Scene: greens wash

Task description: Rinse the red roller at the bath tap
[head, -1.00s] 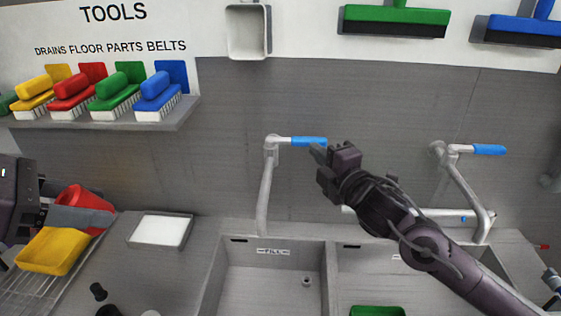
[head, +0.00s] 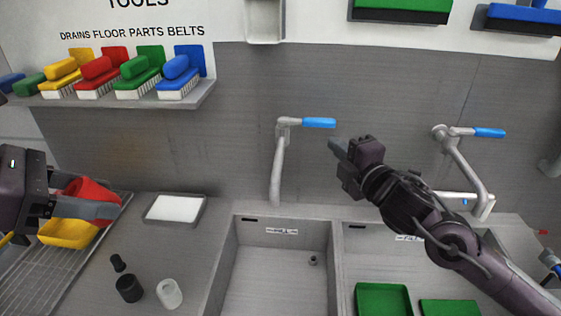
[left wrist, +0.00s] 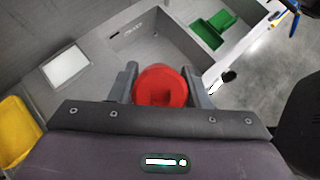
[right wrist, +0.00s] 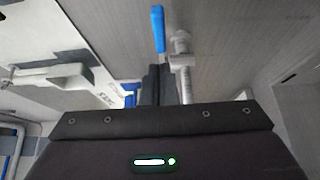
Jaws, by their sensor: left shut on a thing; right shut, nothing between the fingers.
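The red roller (head: 88,189) is in my left gripper (head: 112,208) at the left, above the drying rack; in the left wrist view the roller (left wrist: 160,86) sits between both fingers. My right gripper (head: 338,150) is shut and empty, just right of and below the blue handle (head: 319,123) of the left tap (head: 279,165). In the right wrist view the blue handle (right wrist: 158,28) is beyond the closed fingertips. The tap stands behind the left basin (head: 275,277), marked with a small label. I cannot tell whether water runs.
A white tray (head: 175,209), a black jar (head: 129,289) and a white cup (head: 169,293) stand on the counter. Green trays (head: 383,300) lie in the right basin. A second tap (head: 462,170) stands at right.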

